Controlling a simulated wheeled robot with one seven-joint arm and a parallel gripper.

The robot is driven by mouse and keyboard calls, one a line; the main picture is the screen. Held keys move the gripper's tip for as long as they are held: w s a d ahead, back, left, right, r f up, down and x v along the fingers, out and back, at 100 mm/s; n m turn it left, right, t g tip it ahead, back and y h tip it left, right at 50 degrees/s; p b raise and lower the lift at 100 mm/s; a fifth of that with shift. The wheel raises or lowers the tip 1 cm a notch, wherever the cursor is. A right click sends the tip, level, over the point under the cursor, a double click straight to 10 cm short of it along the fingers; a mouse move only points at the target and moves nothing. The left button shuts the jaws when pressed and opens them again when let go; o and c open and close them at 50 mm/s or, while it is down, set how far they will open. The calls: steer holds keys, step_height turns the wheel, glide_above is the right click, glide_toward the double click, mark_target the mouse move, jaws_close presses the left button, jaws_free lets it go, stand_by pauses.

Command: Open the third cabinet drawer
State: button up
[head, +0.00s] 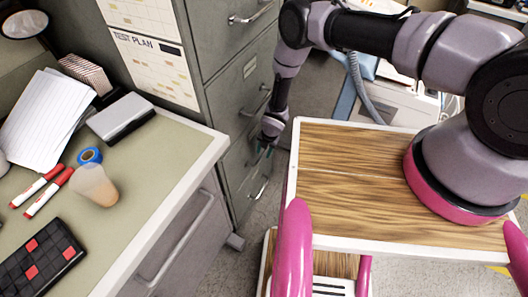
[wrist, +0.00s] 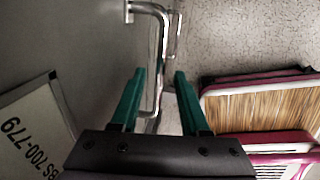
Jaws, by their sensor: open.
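The grey-green filing cabinet (head: 232,75) stands left of centre in the head view, with several stacked drawers that look shut. One metal handle (head: 250,14) is on the top visible drawer, and another (head: 258,189) is low down. My gripper (head: 265,147) is low at the cabinet front, by a drawer handle it partly hides. In the wrist view my green fingers (wrist: 159,75) are apart, and a bent metal handle (wrist: 161,50) runs between them. I cannot tell whether they touch it. A label (wrist: 30,130) shows on the cabinet face.
A desk (head: 165,165) with papers, markers, a cup and a keypad stands at left. My wood-topped base is close on the right. A grey-blue machine with a hose (head: 358,85) stands behind. Speckled floor (wrist: 230,35) is clear beside the cabinet.

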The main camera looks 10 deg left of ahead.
jaws_close()
stand_by(1.3)
